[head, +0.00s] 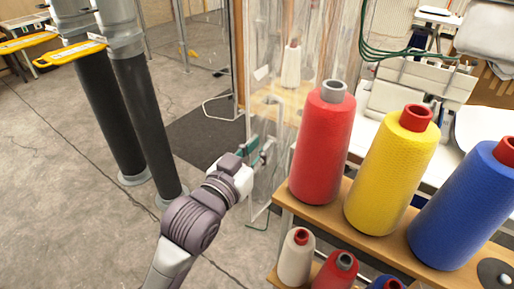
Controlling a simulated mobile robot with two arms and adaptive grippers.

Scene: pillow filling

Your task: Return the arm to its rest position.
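My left arm (190,222) reaches up from the bottom of the head view, left of the shelf of thread cones. Its gripper (264,150) is near the middle of the view, in front of the clear plastic curtain and left of the red cone. The fingers are small and seen from behind, so I cannot tell whether they are open or shut. I see no object clearly held in them. My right gripper is not in view.
A wooden shelf (329,205) at the right holds a red cone (322,145), a yellow cone (393,170) and a blue cone (465,205), with smaller cones below. Dark posts (147,125) stand at the left. The concrete floor (60,210) on the left is clear.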

